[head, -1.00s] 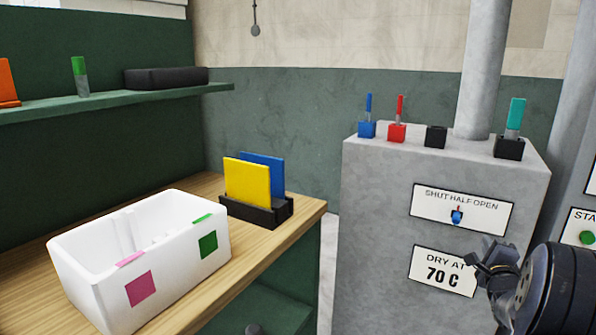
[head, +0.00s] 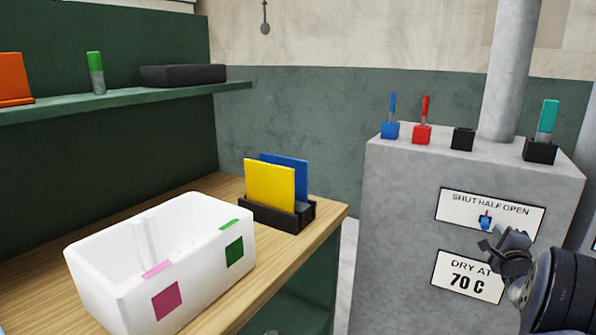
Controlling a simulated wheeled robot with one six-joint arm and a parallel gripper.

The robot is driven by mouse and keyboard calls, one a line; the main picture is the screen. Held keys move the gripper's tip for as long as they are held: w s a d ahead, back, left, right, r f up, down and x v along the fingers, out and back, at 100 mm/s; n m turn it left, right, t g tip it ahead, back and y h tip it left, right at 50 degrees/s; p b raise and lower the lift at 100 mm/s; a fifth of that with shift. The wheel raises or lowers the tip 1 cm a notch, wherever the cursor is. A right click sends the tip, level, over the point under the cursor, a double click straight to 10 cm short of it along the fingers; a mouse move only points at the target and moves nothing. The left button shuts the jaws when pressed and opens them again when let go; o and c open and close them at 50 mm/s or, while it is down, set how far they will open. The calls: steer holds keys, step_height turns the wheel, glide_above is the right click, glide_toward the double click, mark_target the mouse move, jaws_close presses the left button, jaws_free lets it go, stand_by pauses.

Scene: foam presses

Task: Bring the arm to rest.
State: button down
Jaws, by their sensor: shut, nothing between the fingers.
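My gripper (head: 494,247) shows at the lower right of the head view, at the end of my dark arm. It is shut and holds nothing. In the picture it lies in front of the grey machine, just below the SHUT HALF OPEN label (head: 515,216) and overlapping the right part of the DRY AT 70 C label (head: 455,275). A small blue and red lever (head: 485,221) sits on the upper label, just above the fingertips. I cannot tell whether the gripper touches the machine.
A grey machine (head: 400,210) bears blue, red, black and teal-handled holders on top. At left, a wooden bench (head: 325,212) carries a white foam box (head: 200,275) and a black rack (head: 280,216) with yellow and blue plates. A green shelf (head: 120,97) hangs above.

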steer(key=s+d+p, duration=0.2)
steer(key=s+d, duration=0.2)
steer(key=d, duration=0.2)
steer(key=f+v, duration=0.1)
steer(key=v, duration=0.8)
steer(key=shift+a, duration=0.4)
steer(key=shift+s, duration=0.1)
